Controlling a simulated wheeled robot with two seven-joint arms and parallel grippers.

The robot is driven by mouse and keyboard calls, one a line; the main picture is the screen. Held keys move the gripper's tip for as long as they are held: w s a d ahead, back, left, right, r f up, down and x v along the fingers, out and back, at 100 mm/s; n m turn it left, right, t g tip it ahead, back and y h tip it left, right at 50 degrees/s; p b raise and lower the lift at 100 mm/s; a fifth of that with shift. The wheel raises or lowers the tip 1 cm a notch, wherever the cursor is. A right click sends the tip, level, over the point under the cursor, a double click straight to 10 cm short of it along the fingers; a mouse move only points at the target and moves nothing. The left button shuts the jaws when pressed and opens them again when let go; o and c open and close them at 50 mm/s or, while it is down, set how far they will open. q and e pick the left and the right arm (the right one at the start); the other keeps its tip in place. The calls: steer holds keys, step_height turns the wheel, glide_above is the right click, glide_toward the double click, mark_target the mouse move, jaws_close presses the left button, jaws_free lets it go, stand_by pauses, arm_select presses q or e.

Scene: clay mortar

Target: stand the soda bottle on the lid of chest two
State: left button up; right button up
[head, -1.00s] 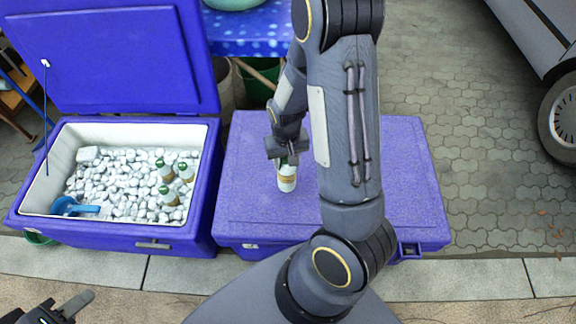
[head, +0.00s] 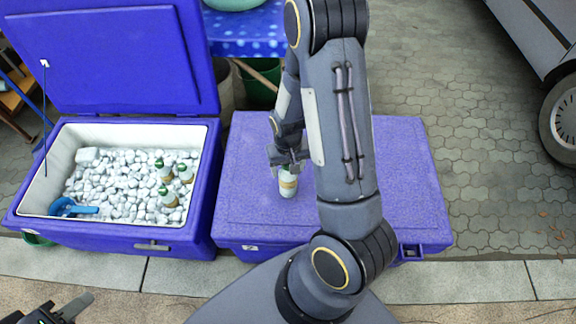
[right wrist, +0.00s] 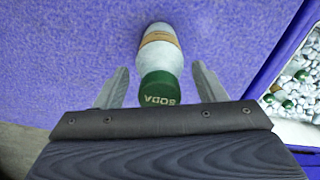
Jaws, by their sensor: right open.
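A soda bottle (head: 288,185) with a pale body and tan band stands upright on the closed purple lid of a chest (head: 375,190), left of the lid's middle. The right wrist view shows the bottle (right wrist: 160,58) with its green cap marked SODA. My right gripper (head: 287,166) is just above the bottle. Its two fingers (right wrist: 158,90) are spread, one on each side of the cap, with gaps visible. My left gripper (head: 62,312) is at the bottom left corner, away from both chests; only part of it shows.
An open blue chest (head: 180,240) stands to the left, filled with ice. Several green-capped bottles (head: 167,196) and a blue scoop (head: 70,208) lie in it. A blue table (head: 250,42) is behind. The closed lid is clear right of my arm.

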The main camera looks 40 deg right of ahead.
steer(key=shift+r, duration=0.1)
steer(key=shift+r, duration=0.25)
step_height(320, 180, up, 11)
steer(key=p, duration=0.2)
steer(key=shift+f+p, duration=0.15)
steer(key=shift+p, duration=0.25)
steer(key=s+a+r+n+t+y, duration=0.1)
steer(key=s+a+r+t+y, duration=0.1)
steer(key=s+a+r, duration=0.3)
steer(key=s+a+r+n+t+y, duration=0.1)
steer(key=s+a+r+t, duration=0.2)
steer(key=s+a+r, duration=0.2)
steer(key=s+r, duration=0.3)
steer(key=r, duration=0.4)
steer(key=shift+s+a+r+n+t+y, duration=0.2)
steer(key=shift+n+t+y, duration=0.1)
steer(key=shift+n+y, duration=0.1)
